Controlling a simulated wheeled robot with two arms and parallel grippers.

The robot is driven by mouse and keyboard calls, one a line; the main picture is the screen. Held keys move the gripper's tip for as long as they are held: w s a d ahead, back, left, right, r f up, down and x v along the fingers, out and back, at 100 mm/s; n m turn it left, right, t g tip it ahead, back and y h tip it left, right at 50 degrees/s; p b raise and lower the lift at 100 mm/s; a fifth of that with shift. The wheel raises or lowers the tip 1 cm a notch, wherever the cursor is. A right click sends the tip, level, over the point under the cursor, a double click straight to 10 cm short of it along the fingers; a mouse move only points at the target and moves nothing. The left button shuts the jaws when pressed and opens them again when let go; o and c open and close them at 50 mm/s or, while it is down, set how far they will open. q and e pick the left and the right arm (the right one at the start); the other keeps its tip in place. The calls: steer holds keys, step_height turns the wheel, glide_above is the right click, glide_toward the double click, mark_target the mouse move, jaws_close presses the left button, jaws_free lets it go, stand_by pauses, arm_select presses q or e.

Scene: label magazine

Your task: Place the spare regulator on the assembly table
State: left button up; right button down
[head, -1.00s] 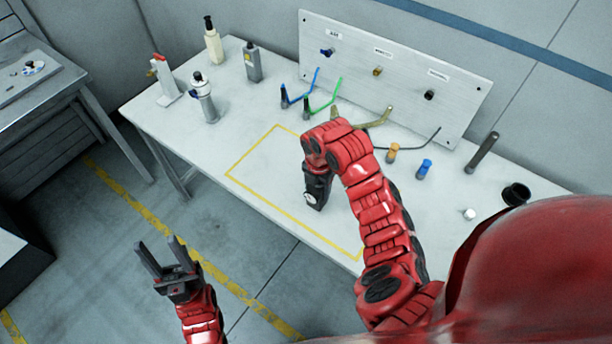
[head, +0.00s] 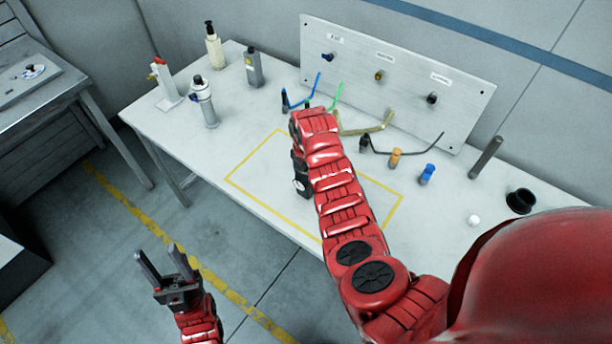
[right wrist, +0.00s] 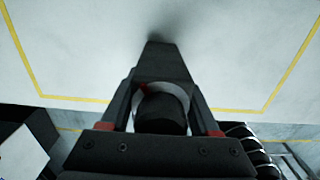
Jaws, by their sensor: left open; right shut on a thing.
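The assembly table (head: 440,215) is white, with a yellow-outlined rectangle (head: 258,202) on its top. The spare regulator (head: 299,187), a dark body with a pale gauge face, shows beside my right arm, inside the outline in the head view. My right gripper (right wrist: 162,88) is shut on it; the right wrist view shows its dark, round part (right wrist: 162,112) between the fingers. My forearm hides much of this in the head view, and I cannot tell whether the regulator touches the table. My left gripper (head: 166,268) is open and empty, over the floor in front of the table.
Bottles (head: 214,45) and a silver cylinder (head: 204,102) stand at the table's left. A panel (head: 400,75) with connectors and coloured hoses stands at the back. Orange (head: 395,158) and blue (head: 427,174) fittings and a black cup (head: 520,200) are on the right.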

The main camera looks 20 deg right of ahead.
steer(key=shift+f, duration=0.35)
steer(key=shift+f, duration=0.15)
steer(key=shift+f, duration=0.15)
steer(key=shift+c, duration=0.6)
jaws_free()
steer(key=shift+r, duration=0.2)
